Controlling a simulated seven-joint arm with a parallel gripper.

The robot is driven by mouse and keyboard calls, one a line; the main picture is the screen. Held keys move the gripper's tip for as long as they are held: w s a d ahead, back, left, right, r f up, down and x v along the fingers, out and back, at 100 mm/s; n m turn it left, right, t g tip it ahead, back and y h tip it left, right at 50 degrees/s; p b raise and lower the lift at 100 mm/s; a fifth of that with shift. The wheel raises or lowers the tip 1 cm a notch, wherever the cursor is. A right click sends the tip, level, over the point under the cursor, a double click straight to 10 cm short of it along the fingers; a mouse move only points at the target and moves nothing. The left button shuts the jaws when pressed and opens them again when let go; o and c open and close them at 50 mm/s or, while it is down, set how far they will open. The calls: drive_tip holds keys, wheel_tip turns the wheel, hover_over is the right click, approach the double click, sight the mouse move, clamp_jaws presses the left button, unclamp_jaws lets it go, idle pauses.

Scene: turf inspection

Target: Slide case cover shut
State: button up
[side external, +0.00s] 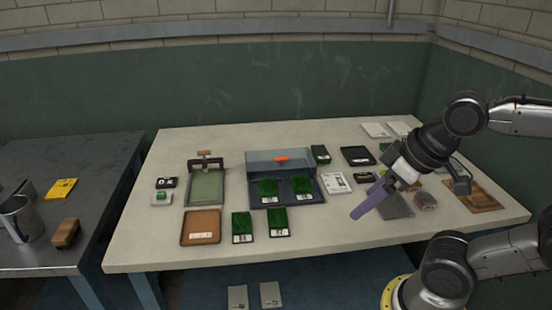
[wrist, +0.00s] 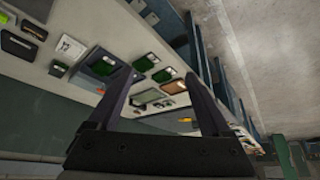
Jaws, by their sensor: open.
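The case (side external: 290,202) is a dark grey box in the middle of the light table. Its clear grey cover (side external: 262,156) lies over the back part, with an orange handle (side external: 281,159) on it. The front part is uncovered, and two green turf samples (side external: 268,188) with white labels show there. My gripper (side external: 358,211) hangs above the table to the right of the case, apart from it, empty. In the wrist view both fingers of my gripper (wrist: 162,72) stand wide apart, and the case (wrist: 97,72) shows small beyond the left finger.
Two loose turf samples (side external: 242,227) and a brown tray (side external: 201,227) lie in front of the case. A framed green press (side external: 206,187) stands left. A white card (side external: 335,183) and a black tray (side external: 358,156) lie right. A metal side table (side external: 100,175) stands at left.

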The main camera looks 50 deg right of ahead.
drive_tip(key=shift+c, duration=1.2)
drive_tip(key=shift+r+n, duration=0.2)
drive_tip(key=shift+n, duration=0.5)
drive_tip(key=shift+c, duration=1.2)
drive_tip(key=w+d+r+n+h, duration=0.1)
drive_tip(key=w+d+r+n, duration=0.15)
drive_tip(key=w+r, duration=0.35)
drive_tip(key=w+d+r+n, duration=0.1)
drive_tip(key=w+r+n, duration=0.3)
drive_tip(key=w+r, duration=0.25)
drive_tip(key=g, duration=0.4)
hover_over(282, 159)
drive_tip(key=s+a, duration=0.2)
wheel_tip(282, 159, down, 14)
drive_tip(key=shift+n+h, duration=0.3)
drive_tip(key=shift+n, duration=0.15)
drive_tip(key=f, duration=0.4)
drive_tip(key=w+d+f, duration=0.1)
drive_tip(key=f, duration=0.3)
drive_tip(key=w+d+f, duration=0.1)
drive_tip(key=f, duration=0.4)
